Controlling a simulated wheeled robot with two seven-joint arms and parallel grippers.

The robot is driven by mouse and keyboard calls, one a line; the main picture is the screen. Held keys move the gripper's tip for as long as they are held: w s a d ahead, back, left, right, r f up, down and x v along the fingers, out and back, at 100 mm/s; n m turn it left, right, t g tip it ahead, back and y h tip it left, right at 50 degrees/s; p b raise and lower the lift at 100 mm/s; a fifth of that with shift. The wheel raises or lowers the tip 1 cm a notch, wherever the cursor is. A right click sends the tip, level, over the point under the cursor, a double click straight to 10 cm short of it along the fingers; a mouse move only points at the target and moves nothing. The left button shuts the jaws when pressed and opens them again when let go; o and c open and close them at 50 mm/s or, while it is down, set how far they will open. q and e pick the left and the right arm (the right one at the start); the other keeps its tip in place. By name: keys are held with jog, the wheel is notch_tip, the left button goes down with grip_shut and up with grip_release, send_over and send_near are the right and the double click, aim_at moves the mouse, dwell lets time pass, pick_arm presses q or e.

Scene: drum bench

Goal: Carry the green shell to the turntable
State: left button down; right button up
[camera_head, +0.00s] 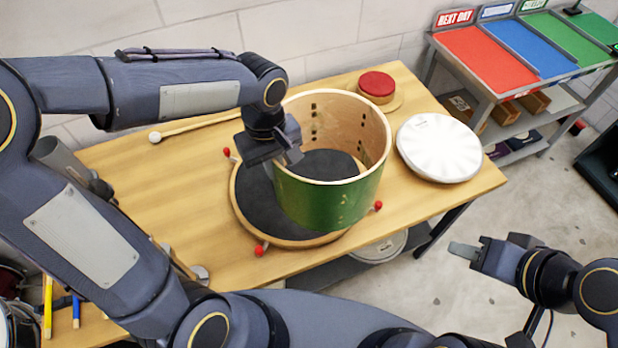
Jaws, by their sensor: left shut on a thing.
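The green shell (320,200) is a wooden drum shell with a green outside and a bare wood inside. My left gripper (290,155) is shut on the left part of its rim. The turntable (252,200) is a round wooden disc with a dark top and red-tipped pegs around its edge. The shell overlaps the turntable's right part in the head view and sits off its centre; whether it touches the top is unclear. My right gripper (468,250) is apart from the bench at the lower right, with nothing seen in it; its jaw opening is unclear.
On the wooden bench (440,205), a white drum head (440,147) lies right of the shell, and a red round pad (376,86) stands behind it. A mallet (195,127) lies at the back left. A rack with coloured trays (485,58) stands at the upper right.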

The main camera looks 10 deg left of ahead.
pick_arm(q)
jog(key=s+r+n, duration=0.2)
jog(key=s+n, duration=0.3)
jog(key=s, duration=0.4)
jog(key=w+a+f+n+b, duration=0.1)
jog(key=w+a+f+b, duration=0.2)
jog(key=w+f+b, duration=0.4)
jog(key=w+f, duration=0.5)
jog(key=shift+w+a+f, duration=0.25)
jog(key=shift+w+f, duration=0.05)
jog(key=shift+w, duration=0.1)
jog(key=shift+f+b, duration=0.15)
jog(key=shift+b, duration=0.25)
jog(key=c, duration=2)
grip_release()
jog(key=shift+f, duration=0.1)
jog(key=o, duration=0.4)
jog(key=shift+s, duration=0.1)
